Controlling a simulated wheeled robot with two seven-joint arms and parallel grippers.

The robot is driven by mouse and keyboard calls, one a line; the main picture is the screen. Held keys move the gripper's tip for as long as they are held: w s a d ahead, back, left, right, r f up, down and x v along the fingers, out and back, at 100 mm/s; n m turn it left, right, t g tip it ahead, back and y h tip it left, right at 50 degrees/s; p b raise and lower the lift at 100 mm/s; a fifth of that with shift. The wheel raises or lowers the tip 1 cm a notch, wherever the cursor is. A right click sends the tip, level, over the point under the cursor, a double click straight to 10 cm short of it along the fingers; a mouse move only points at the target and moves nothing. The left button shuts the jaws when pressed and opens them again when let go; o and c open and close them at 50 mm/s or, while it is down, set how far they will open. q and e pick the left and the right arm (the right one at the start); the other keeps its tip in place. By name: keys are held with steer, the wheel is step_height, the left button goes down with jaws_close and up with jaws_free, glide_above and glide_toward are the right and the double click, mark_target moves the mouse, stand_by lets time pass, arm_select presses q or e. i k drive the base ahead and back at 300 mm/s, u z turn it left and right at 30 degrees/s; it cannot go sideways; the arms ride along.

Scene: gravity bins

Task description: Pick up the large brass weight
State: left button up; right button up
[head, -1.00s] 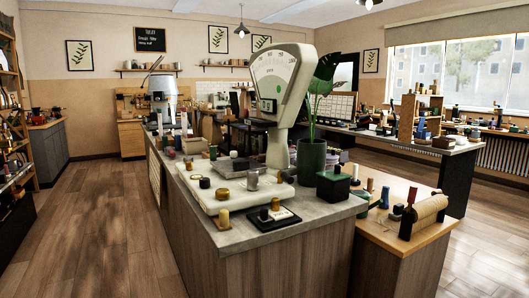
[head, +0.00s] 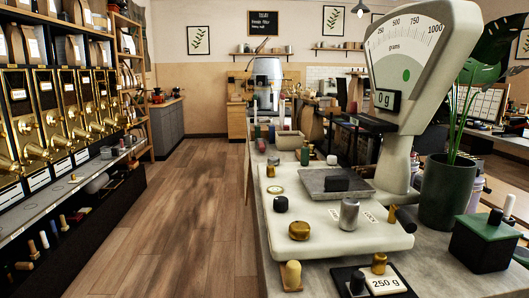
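A squat, wide brass weight (head: 299,230) stands on the front left of the cream scale base (head: 330,242). It is the widest brass piece I see there. A smaller brass piece (head: 378,263) stands on the black tray with the "250 g" card (head: 386,283). A grey metal cylinder (head: 349,213) and a small black knobbed piece (head: 281,204) stand near the wide brass weight. The scale (head: 411,70) shows "0 g", and a black block (head: 336,184) rests on its grey plate (head: 320,177). Neither of my grippers is in view.
Brass-fronted gravity bins (head: 48,110) line the left wall above a grey shelf (head: 60,200). The wooden floor (head: 185,215) between them and the counter is clear. A green plant pot (head: 450,193) and a dark green box (head: 484,243) stand right of the scale.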

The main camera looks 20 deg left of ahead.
mark_target(313, 154)
steer(key=u, duration=0.1)
steer(key=i, duration=0.15)
steer(key=u, duration=0.1)
steer(key=k, duration=1)
steer(key=u, duration=1.1)
steer(key=i, duration=6.75)
steer(key=z, duration=4.2)
